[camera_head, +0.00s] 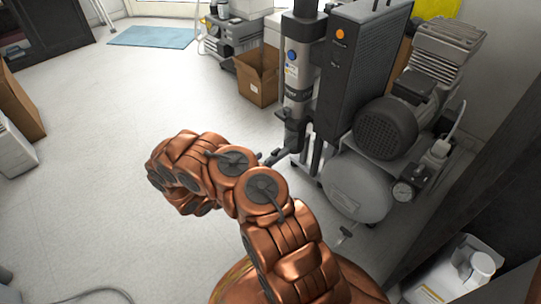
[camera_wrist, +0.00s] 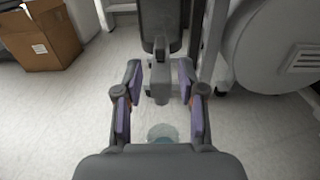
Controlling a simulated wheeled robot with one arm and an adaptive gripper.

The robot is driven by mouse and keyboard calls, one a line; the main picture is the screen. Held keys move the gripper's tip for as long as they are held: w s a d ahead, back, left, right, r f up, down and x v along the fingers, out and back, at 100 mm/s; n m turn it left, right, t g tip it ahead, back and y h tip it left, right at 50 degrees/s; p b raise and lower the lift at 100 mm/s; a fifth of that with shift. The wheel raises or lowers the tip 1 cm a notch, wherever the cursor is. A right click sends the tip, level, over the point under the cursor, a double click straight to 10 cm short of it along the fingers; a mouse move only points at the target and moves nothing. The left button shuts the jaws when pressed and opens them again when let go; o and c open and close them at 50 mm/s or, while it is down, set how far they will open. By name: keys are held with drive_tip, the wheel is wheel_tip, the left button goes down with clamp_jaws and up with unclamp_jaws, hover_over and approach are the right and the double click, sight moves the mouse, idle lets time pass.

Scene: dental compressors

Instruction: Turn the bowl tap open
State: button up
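The dark filter bowl (camera_wrist: 162,25) is at the top middle of the wrist view. It hangs at the foot of the grey column (camera_head: 298,75) in the head view. A small grey tap (camera_wrist: 160,84) sticks out under the bowl. My gripper (camera_wrist: 160,72) is open, with one purple-padded finger on each side of the tap. Gaps show between the tap and both fingers, so it does not look gripped. In the head view my arm hides most of the gripper, and the tap cannot be made out clearly there.
A compressor with a grey tank (camera_head: 357,190) and a tall black finned unit (camera_head: 350,70) stand right of the bowl. A cardboard box (camera_head: 257,78) lies behind. A pale round patch (camera_wrist: 162,132) shows below the tap.

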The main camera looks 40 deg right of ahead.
drive_tip(key=shift+a, duration=2.15)
